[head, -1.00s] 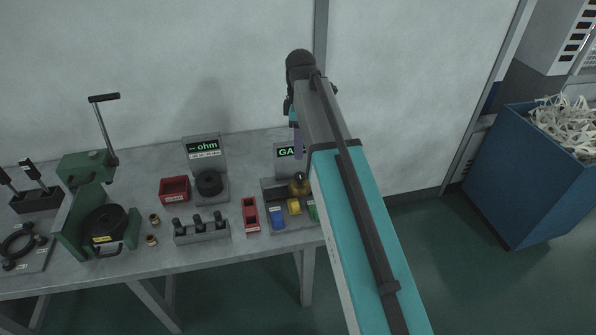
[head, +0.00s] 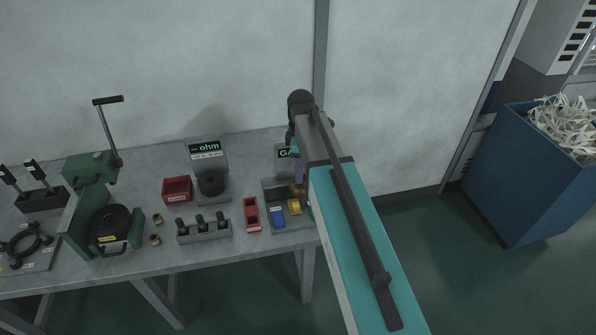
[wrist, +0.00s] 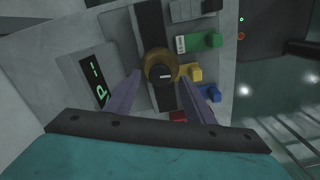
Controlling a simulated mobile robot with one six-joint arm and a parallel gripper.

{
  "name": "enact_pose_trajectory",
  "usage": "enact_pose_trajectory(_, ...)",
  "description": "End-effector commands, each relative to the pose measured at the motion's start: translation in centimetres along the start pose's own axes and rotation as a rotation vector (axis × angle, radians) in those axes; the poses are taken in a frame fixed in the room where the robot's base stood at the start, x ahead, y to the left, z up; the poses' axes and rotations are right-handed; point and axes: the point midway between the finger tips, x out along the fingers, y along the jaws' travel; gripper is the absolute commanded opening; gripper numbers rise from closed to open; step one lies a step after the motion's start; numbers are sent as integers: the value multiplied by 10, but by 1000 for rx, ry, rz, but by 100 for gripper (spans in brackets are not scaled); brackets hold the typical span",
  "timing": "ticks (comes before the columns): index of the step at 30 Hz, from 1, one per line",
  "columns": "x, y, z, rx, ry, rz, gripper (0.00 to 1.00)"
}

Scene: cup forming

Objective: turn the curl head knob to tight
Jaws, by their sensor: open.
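My gripper (wrist: 160,76) is open, with its two purple fingers on either side of a round brass piece (wrist: 158,54) with a dark centre and a small white label. I cannot tell whether the fingers touch it. In the head view my gripper (head: 295,148) hangs over the right end of the bench, and my arm partly hides the brass piece (head: 298,189). No readable label shows which part is the curl head knob or its tight mark.
Yellow (wrist: 190,73), blue (wrist: 208,93) and green (wrist: 205,41) blocks sit close beside the brass piece. On the bench stand a red tray (head: 251,214), an ohm display (head: 206,150) and a green lever press (head: 90,168). A blue bin (head: 525,180) stands at right.

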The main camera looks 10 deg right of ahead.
Motion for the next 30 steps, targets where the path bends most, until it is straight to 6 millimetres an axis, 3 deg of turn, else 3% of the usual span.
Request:
enact_pose_trajectory(9,18,0,1,1,0,0,49)
enact_pose_trajectory(19,19,0,1,1,0,0,49)
enact_pose_trajectory(27,19,0,1,2,0,0,8)
enact_pose_trajectory(28,19,-4,-9,0,1,-1,8)
enact_pose_trajectory(30,19,-2,-4,3,2,-2,8)
